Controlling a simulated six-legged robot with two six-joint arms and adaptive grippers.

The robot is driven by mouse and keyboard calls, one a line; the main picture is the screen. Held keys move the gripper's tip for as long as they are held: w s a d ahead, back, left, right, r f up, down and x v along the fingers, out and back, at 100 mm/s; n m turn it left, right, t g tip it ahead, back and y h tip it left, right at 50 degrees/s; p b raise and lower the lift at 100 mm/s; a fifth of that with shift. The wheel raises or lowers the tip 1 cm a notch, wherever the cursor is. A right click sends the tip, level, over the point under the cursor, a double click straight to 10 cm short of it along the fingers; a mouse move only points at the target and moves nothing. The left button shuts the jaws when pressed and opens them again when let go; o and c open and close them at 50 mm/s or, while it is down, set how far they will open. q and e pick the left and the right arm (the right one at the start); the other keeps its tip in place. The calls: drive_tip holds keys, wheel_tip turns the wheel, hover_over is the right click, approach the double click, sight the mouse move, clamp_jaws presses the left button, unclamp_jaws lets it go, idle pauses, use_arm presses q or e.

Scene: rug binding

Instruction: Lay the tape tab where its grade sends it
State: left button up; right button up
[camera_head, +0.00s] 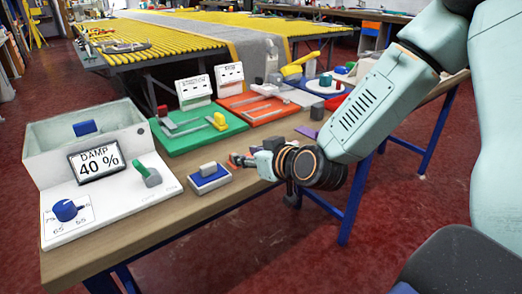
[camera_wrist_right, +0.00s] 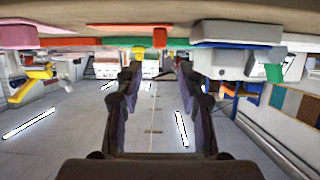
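My right gripper (camera_head: 250,161) is low over the front of the bench, and in the right wrist view its fingers (camera_wrist_right: 159,80) stand apart with nothing between them. I cannot tell which piece is the tape tab. A white box reads "DAMP 40 %" on its display (camera_head: 96,160), with a blue knob (camera_head: 67,210) and a green lever (camera_head: 147,174). A green board (camera_head: 205,137) and a red board (camera_head: 260,108) have white sign stands behind them.
A white block with a blue top (camera_head: 209,178) stands left of the gripper. A purple piece (camera_head: 305,131) lies right of it. A round white stand (camera_head: 324,85) and a yellow tool (camera_head: 300,64) are farther right. The bench's front edge (camera_head: 150,228) is near.

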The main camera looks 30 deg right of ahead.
drive_tip(key=shift+p+v, duration=0.5)
drive_tip(key=shift+v, duration=0.4)
drive_tip(key=p+v, duration=0.2)
drive_tip(key=v, duration=0.1)
drive_tip(key=shift+s+p, duration=0.15)
drive_tip(key=shift+p, duration=0.2)
